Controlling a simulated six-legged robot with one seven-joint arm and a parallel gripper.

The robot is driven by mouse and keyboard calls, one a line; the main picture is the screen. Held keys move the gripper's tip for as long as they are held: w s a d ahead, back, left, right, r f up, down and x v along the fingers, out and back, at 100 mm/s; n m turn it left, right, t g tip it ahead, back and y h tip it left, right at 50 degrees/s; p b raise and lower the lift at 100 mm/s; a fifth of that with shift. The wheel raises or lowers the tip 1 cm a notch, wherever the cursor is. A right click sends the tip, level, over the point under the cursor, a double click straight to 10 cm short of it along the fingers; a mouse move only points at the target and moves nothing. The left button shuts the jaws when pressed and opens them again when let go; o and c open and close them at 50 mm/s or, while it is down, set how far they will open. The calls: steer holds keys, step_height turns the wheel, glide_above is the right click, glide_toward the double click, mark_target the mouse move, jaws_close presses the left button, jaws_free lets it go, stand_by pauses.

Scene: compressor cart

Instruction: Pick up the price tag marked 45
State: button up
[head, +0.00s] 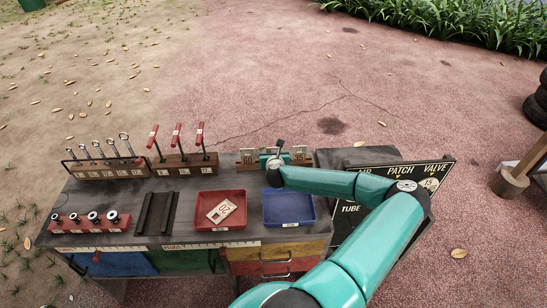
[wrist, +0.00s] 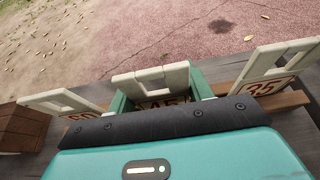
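The price tag marked 45 (wrist: 150,80) stands in the middle of the wooden rack, its off-white slotted top showing and its number partly hidden by my gripper. In the wrist view my gripper (wrist: 158,92) is down over this tag, with a teal finger at each side of it. I cannot tell whether the fingers press on it or only stand around it. In the head view my gripper (head: 272,160) is at the middle of the rack and hides the tag. A tag marked 60 (wrist: 62,102) stands to the left and one marked 35 (wrist: 275,68) to the right.
A red tray (head: 199,225) holds a loose tag. A blue tray (head: 289,221) beside it looks empty. Racks with red-handled tools (head: 176,135) and metal tools (head: 108,147) stand left of the tag rack. A dark sign (head: 383,187) is at the right.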

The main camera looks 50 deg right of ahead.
steer(key=shift+c, duration=1.3)
steer(key=shift+r, duration=0.15)
